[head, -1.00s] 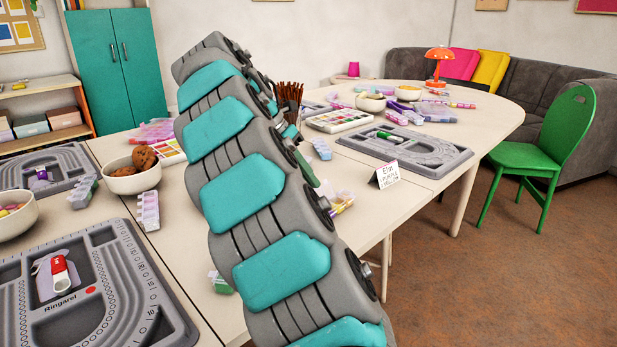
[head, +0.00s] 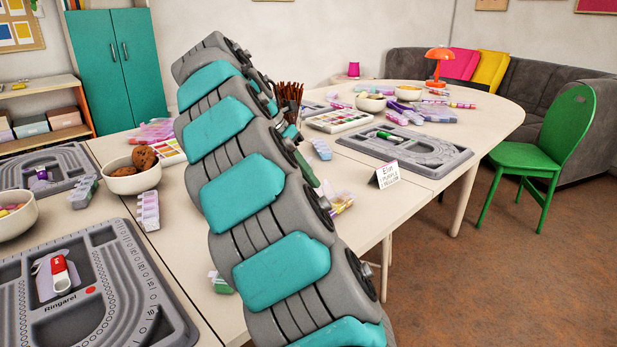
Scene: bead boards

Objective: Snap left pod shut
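My arm rises across the middle of the view and hides part of the table behind it; my gripper cannot be made out. Several small clear-lidded bead pods lie on the tables. A pale lilac pod (head: 148,210) lies right of the left bead board, and another pod (head: 83,192) lies beside the farther board. A bluish pod (head: 321,149) lies just right of my arm. A clear pod with coloured contents (head: 341,203) and a green-and-clear one (head: 220,283) are partly covered by my arm. I cannot tell which is the left pod, or whether their lids are shut.
Grey bead boards (head: 168,302) lie at the left, with another (head: 458,157) at the right. A bowl of brown balls (head: 120,180), a name card (head: 388,174) and a paint set (head: 335,122) stand on the tables. A green chair (head: 540,155) stands right, with open floor before it.

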